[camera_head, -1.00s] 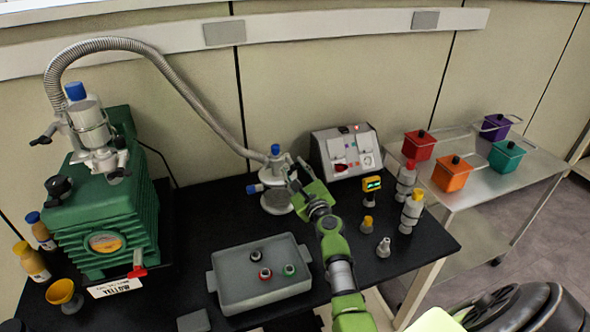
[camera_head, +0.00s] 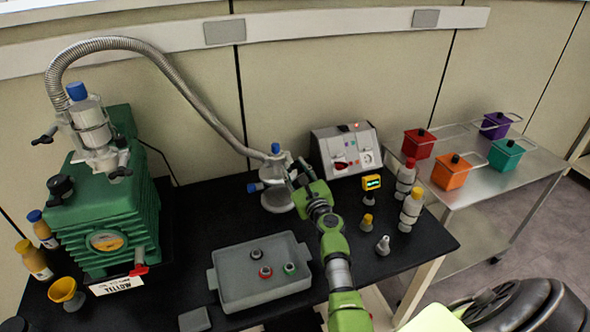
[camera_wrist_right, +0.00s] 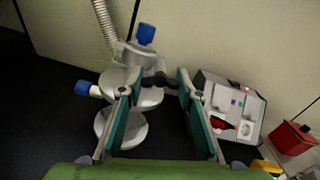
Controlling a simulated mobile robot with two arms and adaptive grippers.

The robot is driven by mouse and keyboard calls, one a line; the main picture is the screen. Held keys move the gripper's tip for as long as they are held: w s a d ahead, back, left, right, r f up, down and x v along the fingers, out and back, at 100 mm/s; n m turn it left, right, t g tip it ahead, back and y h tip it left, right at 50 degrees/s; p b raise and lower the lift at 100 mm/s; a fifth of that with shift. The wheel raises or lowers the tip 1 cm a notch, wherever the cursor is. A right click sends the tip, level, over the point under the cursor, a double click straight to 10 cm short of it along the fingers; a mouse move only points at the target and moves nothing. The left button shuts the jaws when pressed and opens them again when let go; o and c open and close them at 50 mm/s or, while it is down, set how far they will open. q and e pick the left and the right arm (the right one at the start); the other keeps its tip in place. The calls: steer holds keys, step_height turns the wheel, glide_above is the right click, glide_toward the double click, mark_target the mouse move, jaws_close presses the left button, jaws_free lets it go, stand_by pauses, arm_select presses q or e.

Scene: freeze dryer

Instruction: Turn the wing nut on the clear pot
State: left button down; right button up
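The clear pot (camera_head: 277,198) stands at the back of the black bench, with a blue-capped top and a blue-capped side port. In the right wrist view the pot (camera_wrist_right: 122,127) is ahead of my gripper, slightly left. A dark wing nut (camera_wrist_right: 160,79) shows on its right side. My right gripper (camera_wrist_right: 160,84) is open, its two teal-padded fingers on either side of the wing nut; I cannot tell whether they touch it. In the head view my right gripper (camera_head: 300,176) is close against the pot's right side and partly hides it. My left gripper is out of view.
A ribbed hose (camera_head: 205,100) joins the pot to the green pump (camera_head: 105,215). A grey control box (camera_head: 346,150) stands right of the pot. A grey tray (camera_head: 258,300) holds small stoppers. Bottles (camera_head: 410,210) stand to the right. A steel cart (camera_head: 480,185) carries coloured pots.

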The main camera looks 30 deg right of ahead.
steer(key=o, duration=0.4)
steer(key=shift+o, duration=0.2)
steer(key=v, duration=0.7)
steer(key=shift+s, duration=0.25)
